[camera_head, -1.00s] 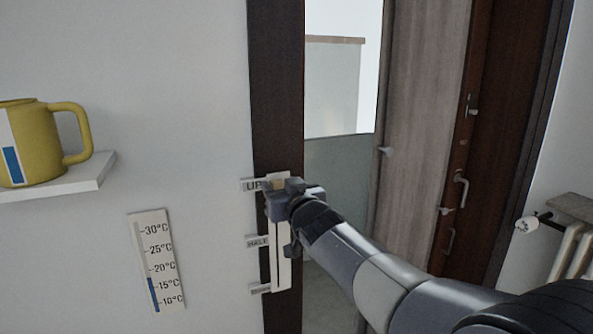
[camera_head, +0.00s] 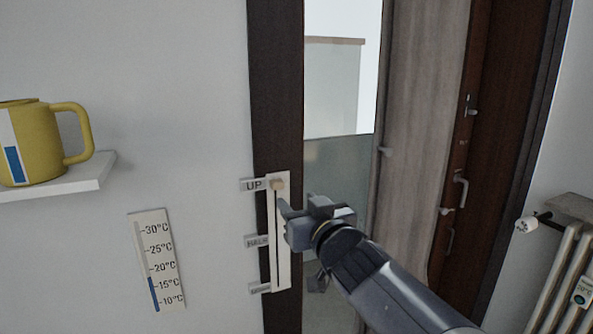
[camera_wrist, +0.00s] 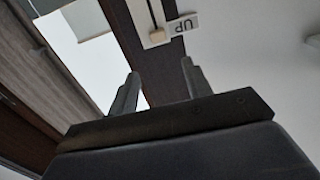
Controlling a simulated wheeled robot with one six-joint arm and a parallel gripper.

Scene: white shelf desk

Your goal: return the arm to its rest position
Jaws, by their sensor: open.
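My gripper (camera_head: 290,222) is just right of the slider panel (camera_head: 284,232) on the dark door frame, apart from its knob in the head view. The wrist view shows my gripper (camera_wrist: 158,82) with its two fingers spread and nothing between them. The slider's small wooden knob (camera_head: 277,184) is at the top, beside the label UP (camera_head: 253,184). In the wrist view the knob (camera_wrist: 157,35) and the upside-down UP label (camera_wrist: 183,24) lie beyond the fingers.
A yellow mug (camera_head: 35,145) stands on a white shelf (camera_head: 70,182) at left. A thermometer (camera_head: 157,262) hangs below it. A wooden door (camera_head: 500,130) and a radiator (camera_head: 560,275) are at right. An opening with glass panels lies behind my arm.

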